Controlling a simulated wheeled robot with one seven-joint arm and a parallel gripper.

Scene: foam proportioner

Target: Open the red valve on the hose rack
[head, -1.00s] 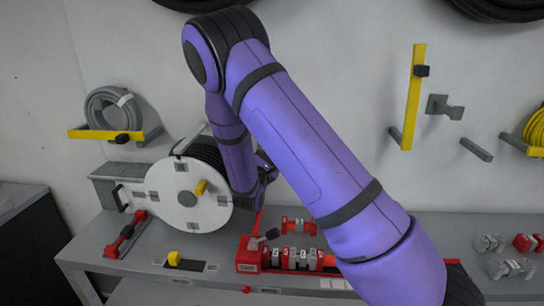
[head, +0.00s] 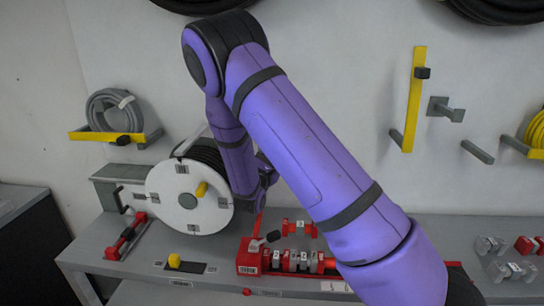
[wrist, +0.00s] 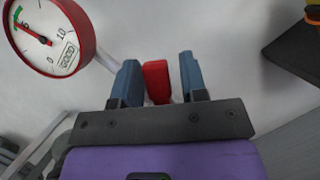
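A red piece (wrist: 157,82) stands between the two blue fingers of my gripper (wrist: 160,80) in the wrist view. It looks like a handle, but I cannot tell whether it is the red valve. The fingers are spread on either side of it, with a gap visible on the right. Contact on the left side is unclear. In the head view my purple arm covers much of the middle, and I cannot make out the fingers there. A white hose reel (head: 188,198) with a yellow knob stands just left of my forearm's lower end.
A red-rimmed gauge (wrist: 50,38) is close by at upper left in the wrist view. A red block with numbered grey pieces (head: 290,261) sits on the grey bench (head: 220,265). A coiled grey hose (head: 115,110) hangs on a yellow wall bracket at left.

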